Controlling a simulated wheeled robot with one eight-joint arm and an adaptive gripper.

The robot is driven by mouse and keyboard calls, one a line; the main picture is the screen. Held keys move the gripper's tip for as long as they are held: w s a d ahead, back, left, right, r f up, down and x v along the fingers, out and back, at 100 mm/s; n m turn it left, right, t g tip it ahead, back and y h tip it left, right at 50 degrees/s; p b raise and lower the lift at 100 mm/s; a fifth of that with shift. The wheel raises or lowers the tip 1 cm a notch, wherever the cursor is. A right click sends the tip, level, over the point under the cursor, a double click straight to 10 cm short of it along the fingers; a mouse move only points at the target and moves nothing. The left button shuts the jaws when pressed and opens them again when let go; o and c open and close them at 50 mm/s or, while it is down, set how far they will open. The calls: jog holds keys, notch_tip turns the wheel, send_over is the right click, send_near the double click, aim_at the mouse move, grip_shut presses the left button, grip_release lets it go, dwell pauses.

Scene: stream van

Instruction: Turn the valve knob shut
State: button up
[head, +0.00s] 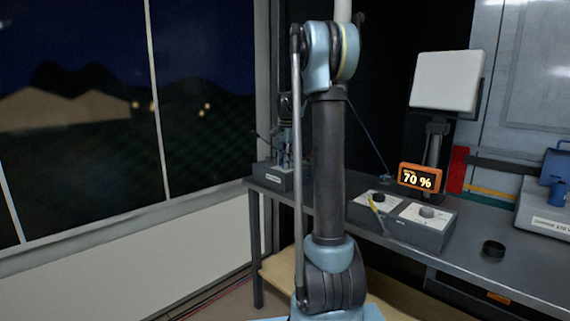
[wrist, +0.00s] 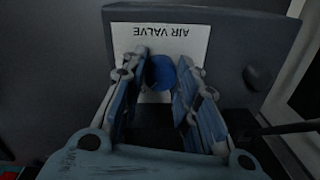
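A blue valve knob (wrist: 161,71) stands on a white panel (wrist: 122,40) marked AIR VALVE, upside down in the wrist view. My gripper (wrist: 162,66) has one finger on each side of the knob, and the finger gap matches the knob's width. The fingers appear closed on it, with their tips near the panel. Which way the knob is turned cannot be told. In the head view a dark box (head: 270,179) with a white label sits at the bench's left end, with my gripper (head: 285,158) just above it, partly hidden.
The grey bench (head: 468,248) holds an orange display (head: 420,177) reading 70 %, a two-dial control box (head: 436,235), a black round item (head: 493,249) and a light panel on a stand (head: 446,80). A window (head: 205,90) lies to the left.

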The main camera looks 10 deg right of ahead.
jog(key=shift+a, duration=0.1)
jog(key=shift+n, duration=0.4)
jog(key=n, duration=0.8)
jog(key=shift+n, duration=0.3)
jog(key=n, duration=0.4)
jog(key=shift+n+g, duration=0.3)
jog(key=shift+n, duration=1.9)
